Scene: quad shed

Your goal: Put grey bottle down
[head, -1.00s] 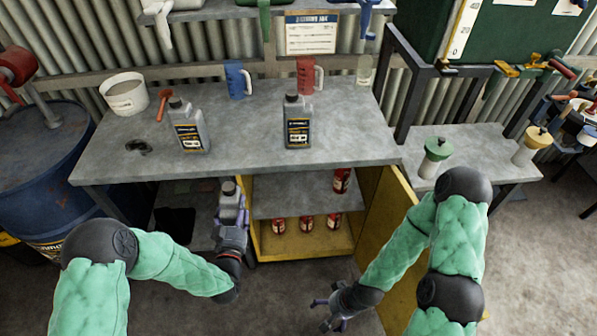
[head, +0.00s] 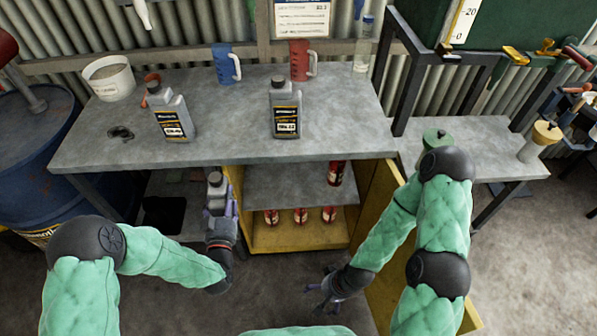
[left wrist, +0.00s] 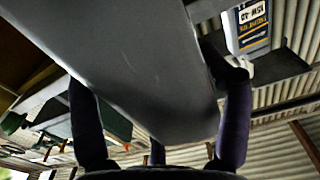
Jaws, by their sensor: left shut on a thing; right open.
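My left gripper (head: 221,215) is shut on a grey bottle (head: 216,190) with a dark cap. It holds the bottle upright in front of the bench, below the top's front edge and left of the yellow cabinet. In the left wrist view the grey bottle (left wrist: 140,60) fills the middle between the fingers. Two other grey bottles with dark labels stand on the bench top (head: 225,138), one at the left (head: 172,115) and one in the middle (head: 286,110). My right gripper (head: 318,290) is open and empty, low in front of the open cabinet door.
On the bench stand a white bucket (head: 109,79), a blue jug (head: 226,66), a red jug (head: 300,62) and a clear bottle (head: 363,48). The yellow cabinet (head: 290,237) holds several red cans. Its door (head: 379,200) stands open. The bench front has free room.

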